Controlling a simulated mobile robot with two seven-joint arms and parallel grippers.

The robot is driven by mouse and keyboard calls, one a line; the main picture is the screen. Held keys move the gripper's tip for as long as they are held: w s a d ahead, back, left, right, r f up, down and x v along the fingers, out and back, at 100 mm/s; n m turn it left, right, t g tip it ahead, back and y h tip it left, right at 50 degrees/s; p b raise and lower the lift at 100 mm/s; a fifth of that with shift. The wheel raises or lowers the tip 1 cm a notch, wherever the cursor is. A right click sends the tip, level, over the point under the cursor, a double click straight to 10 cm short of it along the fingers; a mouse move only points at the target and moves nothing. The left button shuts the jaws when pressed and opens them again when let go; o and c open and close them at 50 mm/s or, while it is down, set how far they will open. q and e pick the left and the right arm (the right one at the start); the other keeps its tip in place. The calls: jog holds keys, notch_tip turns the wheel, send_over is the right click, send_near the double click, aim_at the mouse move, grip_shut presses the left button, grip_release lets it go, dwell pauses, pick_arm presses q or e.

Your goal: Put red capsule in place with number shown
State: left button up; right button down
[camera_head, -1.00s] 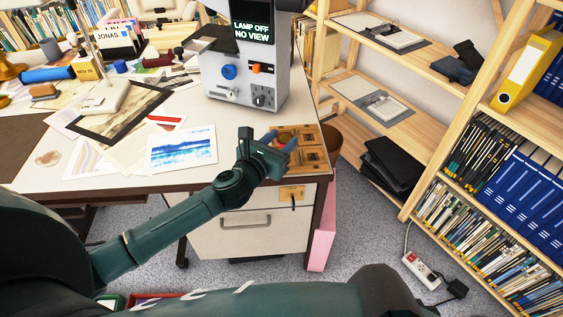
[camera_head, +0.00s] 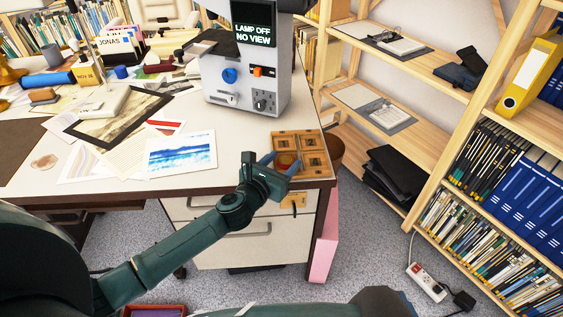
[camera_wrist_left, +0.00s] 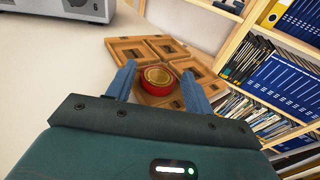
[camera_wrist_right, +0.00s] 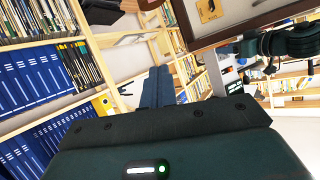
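The red capsule (camera_wrist_left: 158,80), round with a gold top, shows between my left gripper's fingers in the left wrist view. It appears at the near left compartment of the wooden tray (camera_wrist_left: 205,74); I cannot tell whether it rests fully in it. In the head view the capsule (camera_head: 287,161) is partly screened by my left gripper (camera_head: 281,159), whose fingers are apart on either side of it, with narrow gaps visible. The tray (camera_head: 301,154) lies at the desk's right front corner. My right gripper (camera_wrist_right: 158,86) has its fingers together, empty, away from the desk.
A grey machine (camera_head: 245,75) behind the tray has a screen (camera_head: 252,37) reading "LAMP OFF NO VIEW". A blue print (camera_head: 182,154) and papers lie to the left. A wooden shelf unit (camera_head: 440,70) with books stands at the right.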

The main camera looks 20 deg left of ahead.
pick_arm(q)
jog(key=shift+o, duration=0.9)
jog(key=shift+r, duration=0.25)
jog(key=p+v, duration=0.1)
jog(key=v, duration=0.9)
jog(key=s+d+r+m+h, duration=0.25)
jog(key=s+d+m, duration=0.35)
jog(key=m, duration=0.7)
jog(key=s+f+m+g, duration=0.1)
jog(key=s+f+m, duration=0.2)
jog(key=m, duration=0.8)
jog(key=s+f+m+g+y, duration=0.1)
jog(key=s+f+m+g, duration=0.1)
jog(key=s+m, duration=0.4)
jog(key=f+m, duration=0.1)
jog(key=m, duration=0.4)
jog(key=shift+d+f+m+g, duration=0.2)
jog(key=shift+d+m+g, duration=0.1)
jog(key=shift+d+m, duration=0.1)
pick_arm(e)
jog(key=shift+w+a+f, duration=0.1)
jog(key=shift+w+a, duration=0.05)
jog(key=shift+a, duration=0.05)
